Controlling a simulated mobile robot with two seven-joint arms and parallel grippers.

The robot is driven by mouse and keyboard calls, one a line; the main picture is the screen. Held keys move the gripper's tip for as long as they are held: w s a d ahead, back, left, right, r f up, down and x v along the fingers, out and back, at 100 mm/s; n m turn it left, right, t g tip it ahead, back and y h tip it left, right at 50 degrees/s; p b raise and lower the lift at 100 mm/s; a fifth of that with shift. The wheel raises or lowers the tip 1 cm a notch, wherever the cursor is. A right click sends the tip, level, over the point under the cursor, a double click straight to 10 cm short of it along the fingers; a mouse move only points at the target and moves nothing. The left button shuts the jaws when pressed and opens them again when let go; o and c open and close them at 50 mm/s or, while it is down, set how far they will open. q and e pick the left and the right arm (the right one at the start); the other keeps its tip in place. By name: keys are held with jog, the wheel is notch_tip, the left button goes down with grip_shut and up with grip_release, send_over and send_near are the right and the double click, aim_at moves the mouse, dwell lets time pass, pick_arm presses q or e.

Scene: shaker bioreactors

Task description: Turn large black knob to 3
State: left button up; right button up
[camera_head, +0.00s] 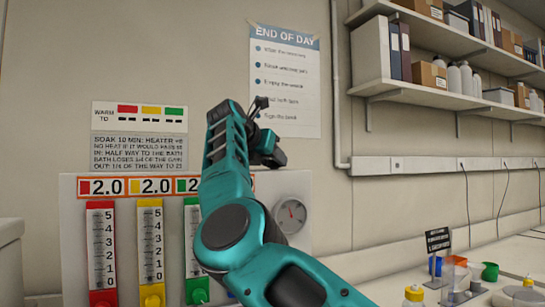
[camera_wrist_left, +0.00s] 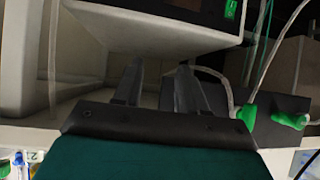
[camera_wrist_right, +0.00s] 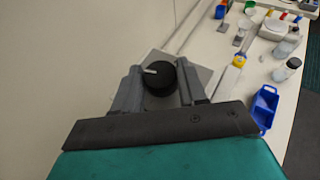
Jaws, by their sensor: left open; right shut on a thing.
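The large black knob (camera_wrist_right: 160,80) is round with a white pointer mark. It sits on a grey plate (camera_wrist_right: 203,78) in the right wrist view. The pointer is toward the upper left of its face. My right gripper (camera_wrist_right: 158,75) is shut on it, one finger on each side. I see no numbers around it. In the head view my right gripper (camera_head: 268,148) is beside the wall, above the white panel, and the knob cannot be made out there. My left gripper (camera_wrist_left: 161,68) is open and empty, below a white housing (camera_wrist_left: 150,35).
The white panel (camera_head: 75,215) has red, yellow and green gauges reading 2.0, partly behind my right arm, and a round dial (camera_head: 291,215). A bench (camera_head: 400,280) with cups and small containers is at right. Green fittings (camera_wrist_left: 247,115) and cables are near my left gripper.

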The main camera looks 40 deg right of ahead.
jog(key=shift+m+g, duration=0.3)
jog(key=o, duration=1.1)
jog(key=shift+c, duration=0.2)
jog(key=shift+a, duration=0.1)
jog(key=v, duration=1.3)
jog(key=shift+w+f+b, duration=0.1)
jog(key=shift+b, duration=0.3)
